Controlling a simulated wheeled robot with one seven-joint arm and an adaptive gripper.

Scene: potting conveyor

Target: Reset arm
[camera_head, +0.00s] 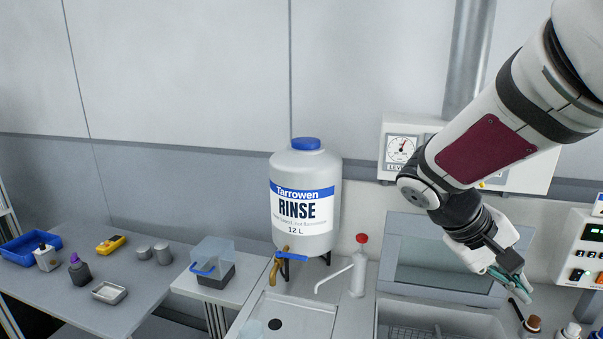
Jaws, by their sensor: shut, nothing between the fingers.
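My arm reaches in from the upper right of the head view, with its links bent downward. My gripper (519,289) hangs at the lower right, above the right end of the sink area. It is shut and holds nothing. Its fingertips point down and to the right, close in the picture to several small bottles at the bottom edge. I cannot tell how far above them it is.
A large rinse tank (305,205) stands behind the sink counter. A red-topped dispenser (358,270) is beside it. A clear box (212,262), a blue tray (30,247) and small items are at left. A control panel (583,250) is at right.

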